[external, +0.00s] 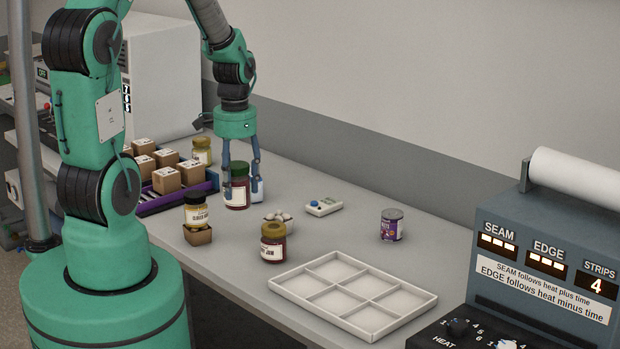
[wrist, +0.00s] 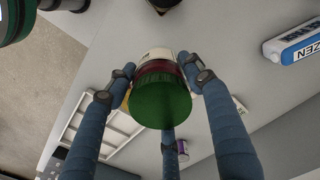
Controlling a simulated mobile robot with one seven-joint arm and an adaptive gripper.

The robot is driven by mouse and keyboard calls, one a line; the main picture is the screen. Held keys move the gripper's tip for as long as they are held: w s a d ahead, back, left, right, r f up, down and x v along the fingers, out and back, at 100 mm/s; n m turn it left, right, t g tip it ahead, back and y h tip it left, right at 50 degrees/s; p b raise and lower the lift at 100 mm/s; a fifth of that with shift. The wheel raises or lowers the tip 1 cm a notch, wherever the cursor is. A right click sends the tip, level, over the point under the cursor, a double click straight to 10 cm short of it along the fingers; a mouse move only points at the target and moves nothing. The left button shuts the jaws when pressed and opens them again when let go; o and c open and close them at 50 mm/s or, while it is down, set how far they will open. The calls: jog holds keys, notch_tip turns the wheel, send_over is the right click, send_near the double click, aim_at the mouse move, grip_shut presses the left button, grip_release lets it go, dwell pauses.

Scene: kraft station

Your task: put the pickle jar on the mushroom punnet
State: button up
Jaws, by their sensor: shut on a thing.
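My gripper (external: 242,190) is shut on a jar with a green lid, dark red contents and a pale label (external: 237,186). Its green lid (wrist: 161,100) fills the middle of the wrist view, between my blue fingers. The label is too small to read, so I cannot tell if this is the pickle jar. The jar's base is at or just above the counter; I cannot tell which. The mushroom punnet (external: 277,221), a small tray of pale mushrooms, sits on the counter to the front right of the held jar, partly hidden by a gold-lidded jar.
That gold-lidded red jar (external: 272,246) stands in front of the punnet. A dark-lidded jar (external: 196,212) stands on a small brown box (external: 198,236). Boxes (external: 166,179) stand left.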

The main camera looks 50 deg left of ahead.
jog(key=s+d, duration=0.4)
jog(key=d, duration=0.1)
jog(key=shift+d+f, duration=0.15)
jog(key=shift+d, duration=0.15)
jog(key=shift+w, duration=0.1)
send_over(279, 215)
jog(key=shift+f+b, duration=0.3)
jog(key=shift+f, duration=0.45)
jog(key=shift+f, duration=1.75)
jog(key=shift+f, duration=0.1)
jog(key=o, duration=1.6)
